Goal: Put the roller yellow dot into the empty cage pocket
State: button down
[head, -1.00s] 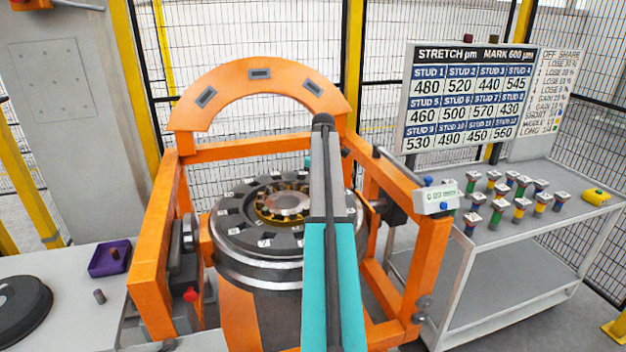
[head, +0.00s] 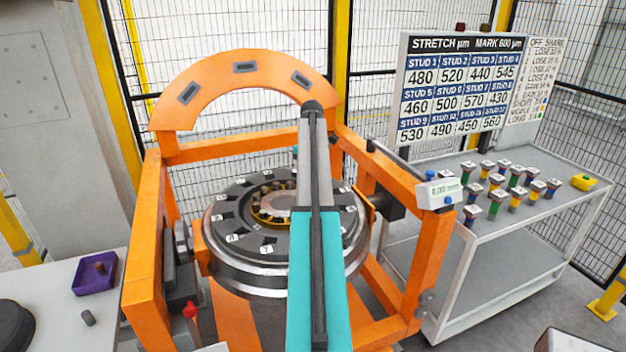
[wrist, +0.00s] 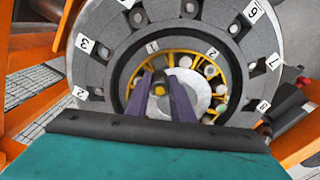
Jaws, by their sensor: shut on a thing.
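The roller yellow dot (wrist: 159,90) shows in the wrist view as a dark piece with a yellow end, between the purple fingers of my gripper (wrist: 163,98). The gripper is shut on it, over the middle of the bearing. The yellow cage (wrist: 150,56) rings the pale centre, with several light rollers (wrist: 210,70) in its right side. Fingers and roller cover part of the cage, and I cannot tell which pocket is empty. In the head view the cage (head: 262,210) sits in the dark numbered ring (head: 225,222); my arm hides the gripper.
The orange gantry frame (head: 145,240) surrounds the ring on both sides, with an arch behind. Coloured studs stand on the right cart (head: 500,240).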

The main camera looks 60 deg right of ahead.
jog(key=shift+s+d, duration=0.15)
jog(key=shift+s+f, duration=0.1)
jog(key=shift+f, duration=0.2)
jog(key=shift+f+b, duration=0.75)
jog(key=shift+f, duration=1.85)
jog(key=shift+p, duration=0.4)
dwell(0.6)
jog(key=shift+f, duration=0.7)
jog(key=shift+r, duration=0.3)
dwell(0.9)
jog(key=shift+p, duration=0.35)
dwell(1.7)
